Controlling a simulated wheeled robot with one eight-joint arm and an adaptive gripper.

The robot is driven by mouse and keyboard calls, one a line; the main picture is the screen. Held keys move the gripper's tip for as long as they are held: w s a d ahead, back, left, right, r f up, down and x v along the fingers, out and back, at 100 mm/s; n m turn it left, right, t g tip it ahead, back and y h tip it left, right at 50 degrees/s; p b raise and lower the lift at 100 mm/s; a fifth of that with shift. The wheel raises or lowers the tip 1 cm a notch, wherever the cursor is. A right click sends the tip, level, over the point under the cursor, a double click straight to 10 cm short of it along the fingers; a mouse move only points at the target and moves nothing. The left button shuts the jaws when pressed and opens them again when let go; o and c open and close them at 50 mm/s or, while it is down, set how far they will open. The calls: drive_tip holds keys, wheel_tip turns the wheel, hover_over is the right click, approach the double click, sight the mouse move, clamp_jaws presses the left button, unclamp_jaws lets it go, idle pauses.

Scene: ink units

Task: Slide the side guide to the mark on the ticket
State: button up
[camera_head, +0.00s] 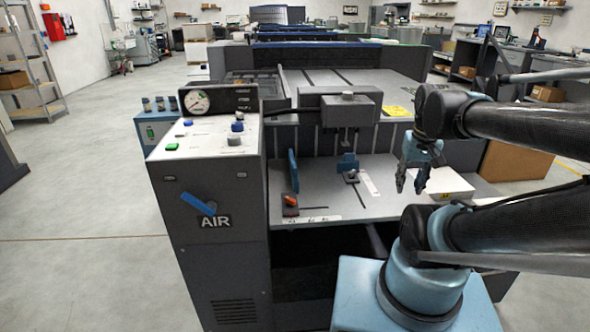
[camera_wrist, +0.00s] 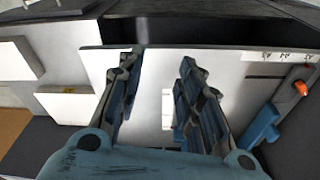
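The side guide appears to be the blue upright plate (camera_head: 293,172) at the left of the feed table (camera_head: 335,203), with an orange knob (camera_head: 290,200) in front of it. A pale scale strip (camera_head: 311,219) with small marks runs along the table's front edge. In the wrist view the blue plate (camera_wrist: 262,124), orange knob (camera_wrist: 301,88) and strip (camera_wrist: 280,56) are at the right. A yellow ticket (camera_head: 398,111) lies on the machine top; its writing is too small to read. My gripper (camera_head: 411,188) is open and empty, over the table's right part, well right of the guide.
A blue clip with a dark knob (camera_head: 351,177) stands mid-table beside a white strip (camera_head: 369,183). A white stack (camera_head: 445,184) lies at the right. The control cabinet (camera_head: 205,255) with a gauge and blue AIR lever borders the table on the left.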

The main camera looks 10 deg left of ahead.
drive_tip(key=w+a+r, duration=0.6)
drive_tip(key=w+a, duration=0.1)
wheel_tip(320, 180, up, 3)
drive_tip(key=n+g, duration=0.2)
drive_tip(key=n, duration=0.1)
hover_over(295, 165)
wheel_tip(295, 165, down, 17)
drive_tip(key=shift+r, duration=0.1)
clamp_jaws()
